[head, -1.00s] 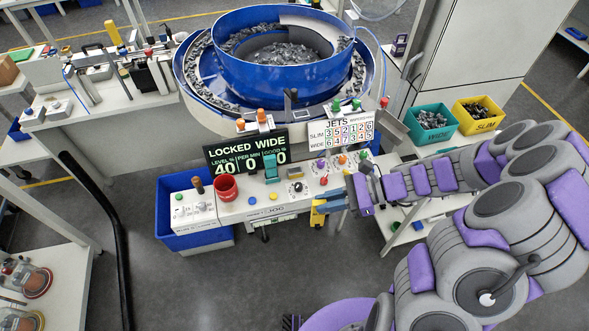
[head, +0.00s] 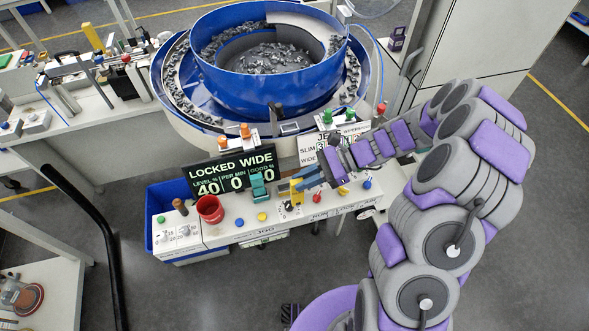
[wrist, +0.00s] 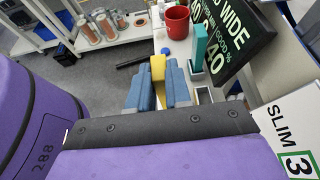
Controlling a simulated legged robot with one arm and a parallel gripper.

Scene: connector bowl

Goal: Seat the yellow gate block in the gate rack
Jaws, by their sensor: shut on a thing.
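My gripper (head: 301,185) is shut on the yellow gate block (head: 296,190), above the white control console, right of the teal upright block (head: 259,186). In the wrist view the yellow gate block (wrist: 158,67) stands between the blue-grey fingers of my gripper (wrist: 158,82), its lower part hidden by them. I cannot tell the gap between the yellow block and the console.
A red cup (head: 210,209) stands left of the teal block. The console (head: 235,225) also carries buttons and knobs. A dark display reading LOCKED WIDE (head: 232,172) stands behind them. The blue bowl feeder (head: 265,55) rises at the back. A blue bin (head: 160,195) is at the left.

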